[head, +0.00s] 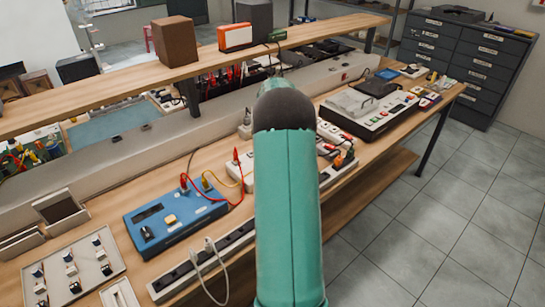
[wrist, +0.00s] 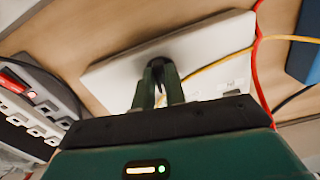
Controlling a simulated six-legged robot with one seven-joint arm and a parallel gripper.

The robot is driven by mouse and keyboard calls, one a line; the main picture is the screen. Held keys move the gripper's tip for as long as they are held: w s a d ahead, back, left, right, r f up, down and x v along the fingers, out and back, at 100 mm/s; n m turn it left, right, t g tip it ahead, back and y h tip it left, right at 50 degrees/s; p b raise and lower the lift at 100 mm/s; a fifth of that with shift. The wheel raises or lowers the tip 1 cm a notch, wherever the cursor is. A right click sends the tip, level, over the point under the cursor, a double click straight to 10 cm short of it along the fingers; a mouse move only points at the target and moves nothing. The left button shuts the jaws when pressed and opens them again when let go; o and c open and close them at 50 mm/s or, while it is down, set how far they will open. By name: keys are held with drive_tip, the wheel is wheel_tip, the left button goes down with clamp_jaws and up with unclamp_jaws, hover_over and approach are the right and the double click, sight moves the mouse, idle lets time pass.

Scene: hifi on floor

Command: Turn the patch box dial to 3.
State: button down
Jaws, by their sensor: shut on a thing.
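The patch box (wrist: 112,82) is a pale, flat box in the wrist view, with a yellow cable and a red cable running across its right part. Its dark dial (wrist: 178,47) sits near the upper middle of its face. My gripper (wrist: 158,70) reaches over the box with its two dark fingers close together around the dial, shut on it. The fingers cover much of the dial, so its pointer and the number it shows cannot be read. In the head view my green arm hides the gripper, the dial and most of the box.
A blue box (head: 172,222) with red and yellow leads stands left of my arm. A socket strip (head: 208,262) lies in front of it. A grey instrument (head: 362,110) stands to the right on the wooden bench. A shelf (head: 120,88) runs along the back. Tiled floor (head: 430,210) is clear at right.

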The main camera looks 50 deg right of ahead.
drive_tip(key=m, duration=0.6)
drive_tip(key=shift+w+a, duration=0.15)
drive_tip(key=shift+w, duration=0.05)
drive_tip(key=shift+m, duration=0.3)
drive_tip(key=c, duration=1.4)
unclamp_jaws()
drive_tip(key=shift+c, duration=0.2)
wheel_tip(320, 180, up, 14)
